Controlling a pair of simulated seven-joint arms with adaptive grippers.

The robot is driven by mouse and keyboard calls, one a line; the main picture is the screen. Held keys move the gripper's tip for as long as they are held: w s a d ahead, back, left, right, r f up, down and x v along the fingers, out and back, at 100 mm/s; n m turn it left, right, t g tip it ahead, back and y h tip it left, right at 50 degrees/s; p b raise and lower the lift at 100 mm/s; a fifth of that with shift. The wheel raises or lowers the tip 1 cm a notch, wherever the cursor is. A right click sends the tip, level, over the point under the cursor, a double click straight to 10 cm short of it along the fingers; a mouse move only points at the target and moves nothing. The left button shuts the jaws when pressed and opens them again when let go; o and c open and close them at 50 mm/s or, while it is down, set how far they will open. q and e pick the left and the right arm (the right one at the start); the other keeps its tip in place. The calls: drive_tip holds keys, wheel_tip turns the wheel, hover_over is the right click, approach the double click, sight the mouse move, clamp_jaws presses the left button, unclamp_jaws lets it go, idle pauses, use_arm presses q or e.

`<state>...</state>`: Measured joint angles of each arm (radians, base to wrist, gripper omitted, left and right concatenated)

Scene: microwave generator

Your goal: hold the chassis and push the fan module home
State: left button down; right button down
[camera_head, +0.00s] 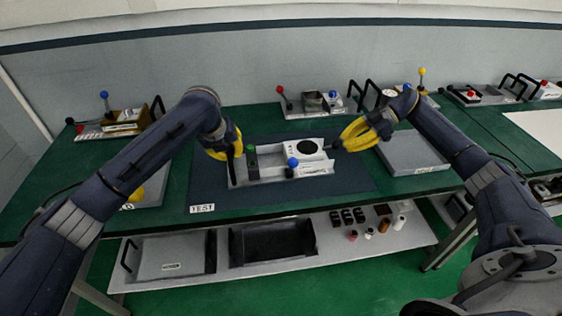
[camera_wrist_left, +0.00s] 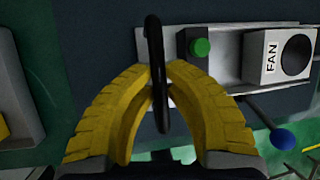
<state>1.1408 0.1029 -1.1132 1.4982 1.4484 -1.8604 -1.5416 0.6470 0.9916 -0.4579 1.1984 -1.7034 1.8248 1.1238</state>
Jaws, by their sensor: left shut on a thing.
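The chassis (camera_head: 265,181) is a light grey open tray on the dark mat, with a green button and a blue-knobbed lever (camera_head: 292,162). The white fan module (camera_head: 296,151), with a round black fan opening, sits at its right part; in the left wrist view it shows the label FAN (camera_wrist_left: 271,58). My left gripper (camera_head: 232,155) is shut on the black handle (camera_wrist_left: 156,75) at the chassis's left end. My right gripper (camera_head: 341,144) has its yellow fingertips together just right of the fan module. I cannot tell whether they touch it.
A grey flat box (camera_head: 412,152) lies right of the mat (camera_head: 210,188). Units with knobs and handles stand along the back of the green bench. A lower shelf (camera_head: 330,250) carries trays and small parts. The mat in front of the chassis is clear.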

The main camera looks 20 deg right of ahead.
drive_tip(key=shift+w+a, duration=0.1)
drive_tip(key=shift+a, duration=0.35)
drive_tip(key=shift+a, duration=0.2)
